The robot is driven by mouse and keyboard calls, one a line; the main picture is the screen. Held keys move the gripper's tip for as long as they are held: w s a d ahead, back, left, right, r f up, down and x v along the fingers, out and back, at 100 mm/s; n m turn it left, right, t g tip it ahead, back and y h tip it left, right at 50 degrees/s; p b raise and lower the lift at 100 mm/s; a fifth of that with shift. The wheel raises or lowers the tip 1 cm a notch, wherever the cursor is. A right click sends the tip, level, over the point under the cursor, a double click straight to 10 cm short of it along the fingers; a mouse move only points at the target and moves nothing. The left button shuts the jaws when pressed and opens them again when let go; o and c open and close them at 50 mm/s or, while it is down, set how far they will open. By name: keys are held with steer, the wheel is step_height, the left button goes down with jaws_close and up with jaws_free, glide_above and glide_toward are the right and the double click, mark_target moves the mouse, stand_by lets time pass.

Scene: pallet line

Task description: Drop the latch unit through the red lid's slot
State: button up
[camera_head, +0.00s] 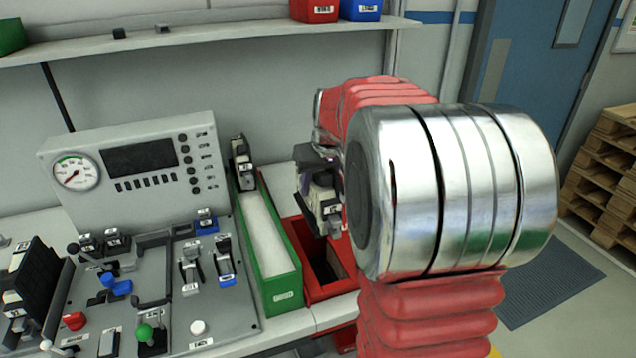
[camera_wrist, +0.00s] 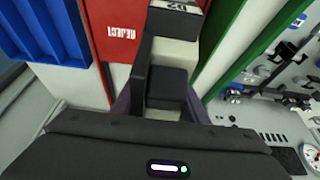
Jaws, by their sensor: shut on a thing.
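The latch unit, a cream and black block with a label, is in my gripper. In the head view the latch unit (camera_head: 322,192) hangs above the red lid (camera_head: 330,292), over or close to its dark slot (camera_head: 323,263); the exact alignment is hard to tell. In the wrist view the latch unit (camera_wrist: 172,55) stands out in front of my gripper (camera_wrist: 165,105), which is shut on it. The red lid (camera_wrist: 122,62) with its REJECT label is behind and left of the unit there. The unit hides the slot in that view. My arm covers the red lid's right side in the head view.
A green-walled bin (camera_head: 283,284) stands close left of the red one, with another similar unit (camera_head: 241,160) at its back end. A blue container (camera_wrist: 45,30) is beside the red lid. A control panel (camera_head: 130,160) and switch board (camera_head: 215,318) fill the left.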

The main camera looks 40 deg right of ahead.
step_height(320, 180, down, 18)
steer(key=shift+s+f, duration=0.15)
steer(key=shift+s, duration=0.2)
stand_by(2.0)
steer(key=o, duration=1.2)
steer(key=shift+s, duration=0.1)
steer(key=shift+o, duration=0.9)
steer(key=shift+r, duration=0.5)
steer(key=v, duration=0.9)
steer(key=w+v, duration=0.1)
steer(key=v, duration=0.4)
steer(key=shift+d+r, duration=0.1)
steer(key=shift+r, duration=0.1)
